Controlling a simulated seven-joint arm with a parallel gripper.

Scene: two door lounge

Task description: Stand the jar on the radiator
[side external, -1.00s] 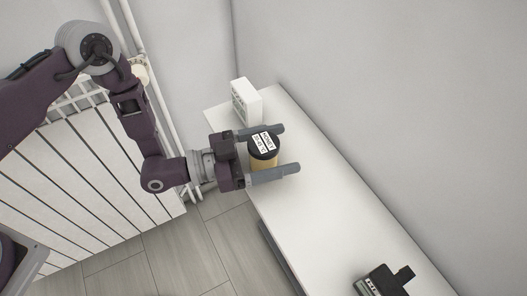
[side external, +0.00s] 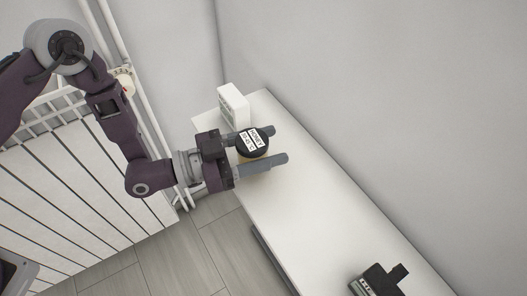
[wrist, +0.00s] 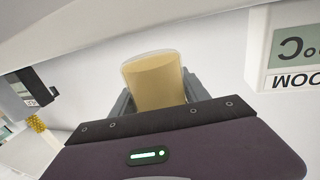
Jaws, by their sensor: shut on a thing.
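The jar (side external: 252,142) has a black lid with a white label and a yellowish body. It is between the fingers of my gripper (side external: 262,151), which is shut on it above the white bench top. In the wrist view the jar (wrist: 155,80) shows its yellowish body between the fingers of my gripper (wrist: 158,98). The white radiator (side external: 75,195) stands at the left of the side view, with vertical panels and a rail-like top. My arm passes in front of part of it.
The white bench (side external: 320,215) runs along the wall. A white box-shaped device (side external: 234,105) stands at its far end, close to the gripper; a display shows on it in the wrist view (wrist: 292,50). A black device (side external: 380,281) sits at the near end. White pipes (side external: 150,110) rise beside the radiator.

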